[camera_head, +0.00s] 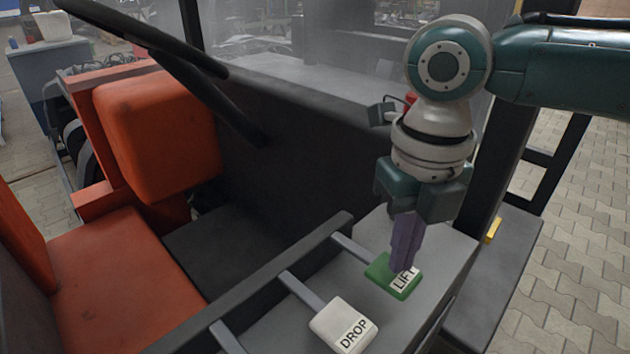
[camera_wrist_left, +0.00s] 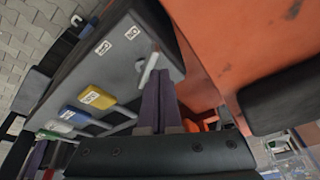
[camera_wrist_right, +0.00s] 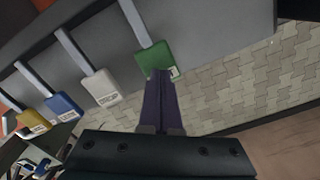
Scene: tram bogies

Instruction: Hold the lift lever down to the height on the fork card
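The green lift lever (camera_head: 378,272), marked LIFT, is at the right of the lever row. My right gripper (camera_head: 404,262) points down at it, its purple fingers together, their tips at the label and covering part of it. Whether they press is hard to tell. The right wrist view shows the fingertips (camera_wrist_right: 161,76) at the edge of the green paddle (camera_wrist_right: 155,57). My left gripper shows only in the left wrist view (camera_wrist_left: 158,80), fingers together, near a short pale lever (camera_wrist_left: 149,68); contact is unclear. I cannot make out a fork card.
The white DROP lever (camera_head: 343,325) is beside the green one. A blue lever (camera_wrist_right: 62,106) and a yellow lever (camera_wrist_right: 32,122) follow along the row. An orange seat (camera_head: 125,285) is at the left. A dark post and paved floor (camera_head: 575,260) are at the right.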

